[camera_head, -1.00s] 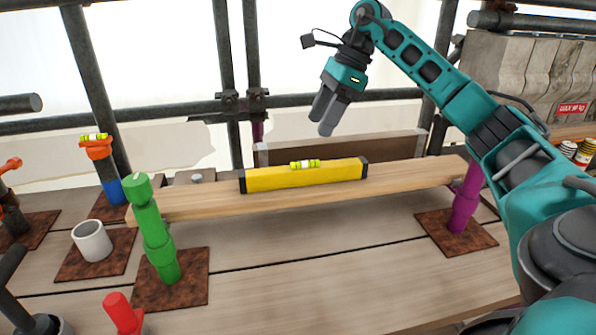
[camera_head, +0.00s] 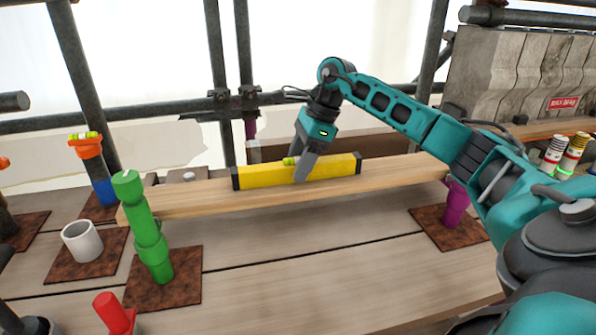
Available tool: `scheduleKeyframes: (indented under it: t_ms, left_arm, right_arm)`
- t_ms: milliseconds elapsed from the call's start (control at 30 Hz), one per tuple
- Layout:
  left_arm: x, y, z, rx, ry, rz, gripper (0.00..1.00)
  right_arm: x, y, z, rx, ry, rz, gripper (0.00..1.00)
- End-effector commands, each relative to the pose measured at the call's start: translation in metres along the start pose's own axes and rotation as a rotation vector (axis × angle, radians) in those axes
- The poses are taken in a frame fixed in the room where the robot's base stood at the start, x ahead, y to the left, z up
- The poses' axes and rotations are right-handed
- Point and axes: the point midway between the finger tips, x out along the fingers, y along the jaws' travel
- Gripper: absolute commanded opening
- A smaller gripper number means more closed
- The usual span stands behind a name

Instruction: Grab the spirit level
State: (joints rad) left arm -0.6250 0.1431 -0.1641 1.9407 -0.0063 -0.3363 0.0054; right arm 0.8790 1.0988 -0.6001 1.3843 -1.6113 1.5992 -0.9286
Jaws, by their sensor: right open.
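The spirit level (camera_head: 334,166) is a yellow bar with dark end caps and a small green-yellow vial on top. It lies along a long wooden plank (camera_head: 400,179) in the middle of the head view. My right gripper (camera_head: 302,173) points down at the middle of the level. Its open fingers overlap the level in the picture and partly hide the vial and the level's front face. I cannot tell whether they touch it. My left gripper is not clearly in view.
A green post (camera_head: 150,235) stands near the plank's left end and a purple post (camera_head: 456,203) near its right end. A white cup (camera_head: 82,241), an orange-and-blue post with a vial (camera_head: 97,170) and a red piece (camera_head: 112,312) are at left. Scaffold poles stand behind.

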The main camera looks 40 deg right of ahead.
Motion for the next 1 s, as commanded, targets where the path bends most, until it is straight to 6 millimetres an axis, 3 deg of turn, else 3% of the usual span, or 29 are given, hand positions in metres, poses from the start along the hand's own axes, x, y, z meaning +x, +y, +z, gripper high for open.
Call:
scheduleKeyframes:
  t_ms: [300, 900, 1000]
  left_arm:
    - [0.0000, -0.0002, 0.0005, 0.000, -0.001, 0.000, 0.43]
    - [0.0000, -0.0008, 0.0007, 0.000, -0.001, -0.002, 0.43]
    - [0.0000, -0.0009, 0.0007, 0.000, -0.001, -0.002, 0.43]
  right_arm:
    - [0.0068, 0.0002, 0.0001, 0.000, 0.000, 0.000, 0.61]
    - [0.0062, 0.0001, 0.0000, 0.000, 0.000, 0.000, 0.03]
    - [0.0061, 0.0000, 0.0000, 0.000, 0.000, 0.000, 0.00]
